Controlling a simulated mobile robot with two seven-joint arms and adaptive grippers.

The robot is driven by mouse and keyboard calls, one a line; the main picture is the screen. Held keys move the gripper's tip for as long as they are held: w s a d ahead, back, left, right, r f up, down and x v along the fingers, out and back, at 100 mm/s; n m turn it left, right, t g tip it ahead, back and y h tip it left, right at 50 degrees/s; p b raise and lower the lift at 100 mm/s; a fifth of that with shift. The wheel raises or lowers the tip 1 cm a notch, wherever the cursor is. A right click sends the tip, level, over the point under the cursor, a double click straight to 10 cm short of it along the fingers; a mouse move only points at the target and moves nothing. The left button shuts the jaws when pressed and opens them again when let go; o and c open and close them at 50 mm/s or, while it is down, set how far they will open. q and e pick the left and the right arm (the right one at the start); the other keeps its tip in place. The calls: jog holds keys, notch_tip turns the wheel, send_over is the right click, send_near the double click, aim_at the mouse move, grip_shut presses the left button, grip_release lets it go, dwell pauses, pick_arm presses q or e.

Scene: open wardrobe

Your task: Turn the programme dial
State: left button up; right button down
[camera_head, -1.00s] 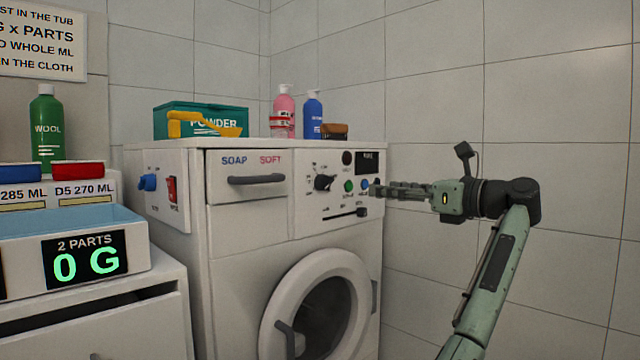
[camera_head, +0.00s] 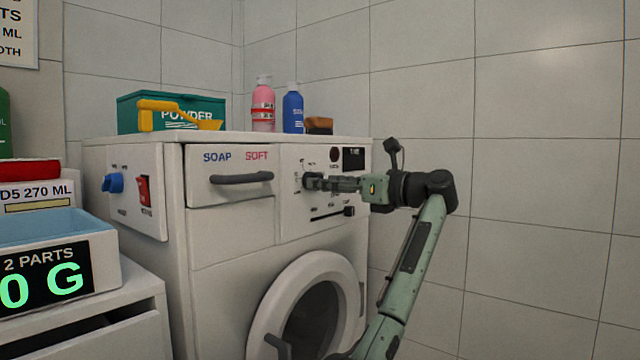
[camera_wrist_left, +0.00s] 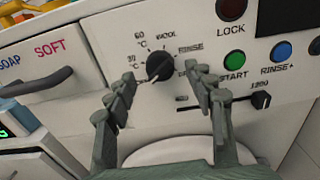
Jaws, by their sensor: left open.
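The programme dial (camera_wrist_left: 158,67) is a dark round knob on the washing machine's white front panel, ringed by labels such as WOOL and RINSE. In the left wrist view it lies between the fingertips of my left gripper (camera_wrist_left: 160,74), just ahead of them. The fingers are spread, with gaps to the knob on both sides. In the head view my left gripper (camera_head: 325,183) reaches across the panel from the right and partly covers the dial area. I cannot tell whether it touches the dial. My right gripper is not in view.
The drawer handle (camera_head: 241,178) sticks out to the left. Bottles and a powder box (camera_head: 185,117) stand on top.

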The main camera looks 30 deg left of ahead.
pick_arm(q)
jog(key=shift+w+a, duration=0.1)
jog(key=shift+a, duration=1.05)
jog(key=shift+c, duration=0.2)
jog(key=c, duration=1.1)
